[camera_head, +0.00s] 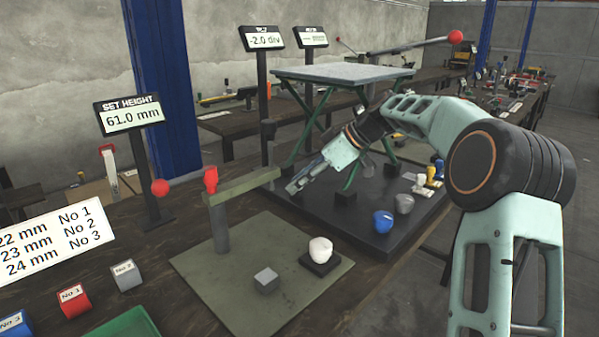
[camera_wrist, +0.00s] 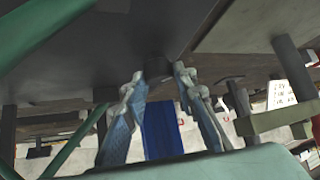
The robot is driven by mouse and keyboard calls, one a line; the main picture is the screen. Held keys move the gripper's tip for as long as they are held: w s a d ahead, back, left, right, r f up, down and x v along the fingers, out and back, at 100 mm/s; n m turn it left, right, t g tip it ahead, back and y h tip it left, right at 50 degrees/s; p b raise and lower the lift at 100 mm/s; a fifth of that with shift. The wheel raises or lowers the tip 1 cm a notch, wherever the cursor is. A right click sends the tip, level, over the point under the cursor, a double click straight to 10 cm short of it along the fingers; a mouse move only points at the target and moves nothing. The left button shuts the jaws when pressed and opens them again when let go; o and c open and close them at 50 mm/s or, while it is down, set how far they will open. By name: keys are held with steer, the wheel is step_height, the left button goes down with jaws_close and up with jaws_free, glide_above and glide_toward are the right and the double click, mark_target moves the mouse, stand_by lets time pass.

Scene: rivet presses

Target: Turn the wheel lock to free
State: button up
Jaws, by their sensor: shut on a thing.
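My gripper (camera_head: 292,188) reaches down and left to the near-left edge of the black base (camera_head: 345,222) under a grey-topped stand with green legs (camera_head: 343,74). In the wrist view its two fingers (camera_wrist: 158,76) close around a small dark block (camera_wrist: 155,68) against the dark base. I cannot tell for certain whether this block is the wheel lock, or which position it is in. The fingers hide most of it in the head view.
A green beam on a grey post (camera_head: 220,230) with a red top stands left of my gripper. A white lump (camera_head: 320,250) sits on a black pad. Blue (camera_head: 383,222) and grey (camera_head: 404,204) lumps lie on the base. A display (camera_head: 130,114) reads 61.0 mm.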

steer(key=shift+n+g+p, duration=0.3)
steer(key=shift+n+p, duration=0.1)
steer(key=o, duration=1.2)
steer(key=shift+c, duration=0.2)
steer(key=shift+f+b, duration=0.15)
steer(key=shift+b, duration=0.2)
